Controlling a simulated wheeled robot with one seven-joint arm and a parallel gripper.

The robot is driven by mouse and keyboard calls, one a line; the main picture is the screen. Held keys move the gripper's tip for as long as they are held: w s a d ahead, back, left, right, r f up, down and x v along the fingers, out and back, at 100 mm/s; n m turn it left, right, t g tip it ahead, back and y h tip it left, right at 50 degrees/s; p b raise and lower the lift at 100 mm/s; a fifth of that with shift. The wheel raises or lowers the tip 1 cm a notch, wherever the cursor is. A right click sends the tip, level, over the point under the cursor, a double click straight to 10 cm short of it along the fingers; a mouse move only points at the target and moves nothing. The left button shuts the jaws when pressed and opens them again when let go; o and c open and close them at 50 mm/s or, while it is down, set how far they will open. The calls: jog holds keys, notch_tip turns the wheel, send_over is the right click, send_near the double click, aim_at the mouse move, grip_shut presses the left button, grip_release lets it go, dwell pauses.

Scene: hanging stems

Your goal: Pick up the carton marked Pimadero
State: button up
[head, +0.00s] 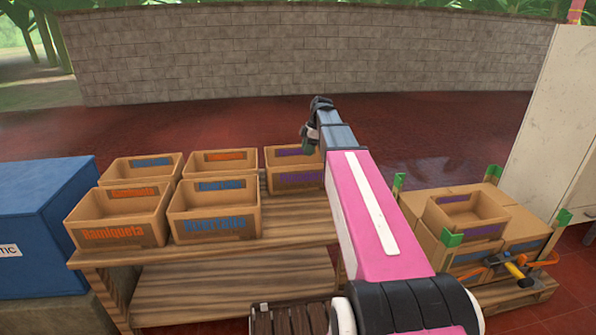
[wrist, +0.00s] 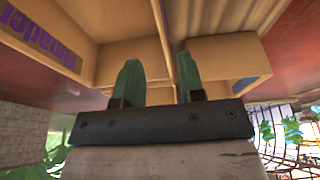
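The carton with purple lettering (head: 295,180) stands on the wooden bench at the right end of the row, partly hidden by my arm. In the wrist view its purple label (wrist: 45,45) shows at the upper left, partly cut off and reading like Pimadero. My gripper (head: 308,146) is at the carton's right side in the head view, pointing down. In the wrist view my gripper (wrist: 158,80) has its two green fingers apart, with a carton wall edge running between them. I cannot tell whether either finger touches it.
Cartons marked Ramiqueta (head: 112,232) and one with blue lettering (head: 213,222) stand left on the bench (head: 270,238). Another purple-marked carton (head: 470,209) sits on a pallet stack at right. A blue box (head: 40,225) is far left. The floor behind is clear.

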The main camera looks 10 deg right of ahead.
aim_at(299, 168)
jog(key=x, duration=1)
jog(key=shift+d, duration=0.3)
jog(key=shift+s, duration=0.1)
grip_shut()
dwell(0.9)
